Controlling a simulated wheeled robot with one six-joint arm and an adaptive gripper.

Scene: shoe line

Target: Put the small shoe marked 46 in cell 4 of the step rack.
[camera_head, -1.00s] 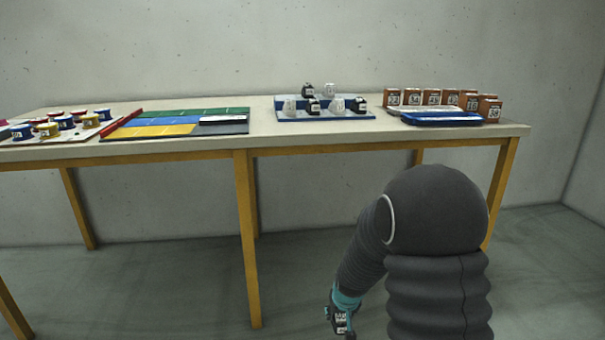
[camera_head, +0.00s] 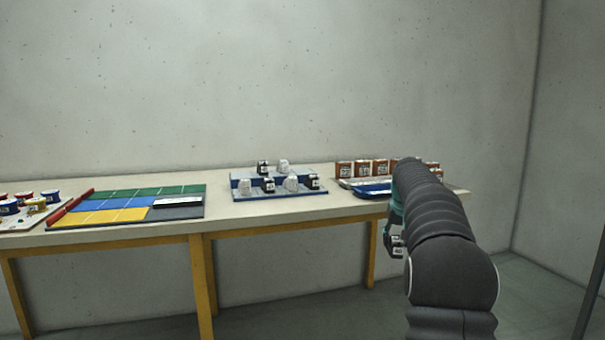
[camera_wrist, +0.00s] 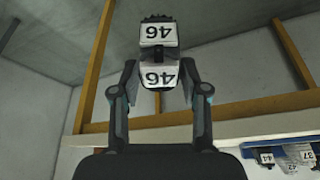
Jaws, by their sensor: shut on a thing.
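The small shoe marked 46 (camera_wrist: 158,72) is black with white labels. In the wrist view it is held between the fingers of my gripper (camera_wrist: 160,85), and its numbers appear upside down. In the head view my gripper (camera_head: 391,236) and the shoe (camera_head: 397,249) are below and in front of the table's right part, clear of the tabletop. The step rack (camera_head: 240,186) is blue and grey and stands on the table left of my gripper. It bears several black and white shoes on its two steps. Its cell numbers are too small to read.
Brown numbered boxes (camera_head: 361,167) and a blue tray (camera_head: 372,192) stand right of the rack, partly hidden by my arm. A coloured mat (camera_head: 130,206), a red bar (camera_head: 70,206) and several cups lie left. The table's front edge (camera_head: 300,211) lies between gripper and rack.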

